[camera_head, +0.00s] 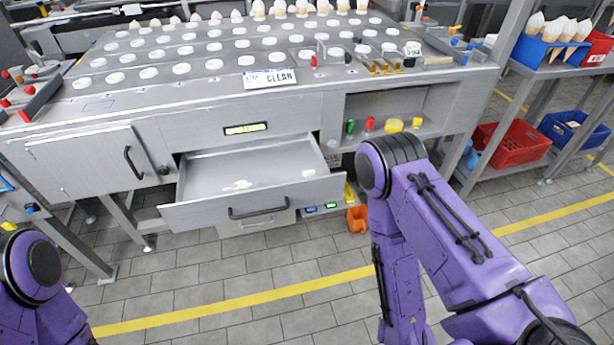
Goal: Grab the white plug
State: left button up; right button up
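An open metal drawer (215,215) in the front of the workbench holds a small white irregular piece (237,186) near its middle and a smaller white piece (308,173) toward its right side. Either could be the white plug; they are too small to tell. Many round white discs (181,68) are set in the bench top. My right arm stands in front of the bench, right of the drawer, bent downward, and its gripper is out of view. Only a joint of my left arm shows at the lower left; its gripper is out of view.
A cabinet door (90,165) with a black handle is left of the drawer. A shelf right of it holds green, red and yellow items. A red crate (510,146) and blue bins stand on a rack at right. The floor before the drawer is clear.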

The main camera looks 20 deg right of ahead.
aim_at(309, 174)
jog(key=z, duration=0.45)
jog(key=k, duration=1.15)
jog(key=u, duration=0.45)
jog(key=i, duration=1.05)
jog(key=z, duration=0.4)
jog(key=i, duration=0.65)
jog(key=z, duration=0.75)
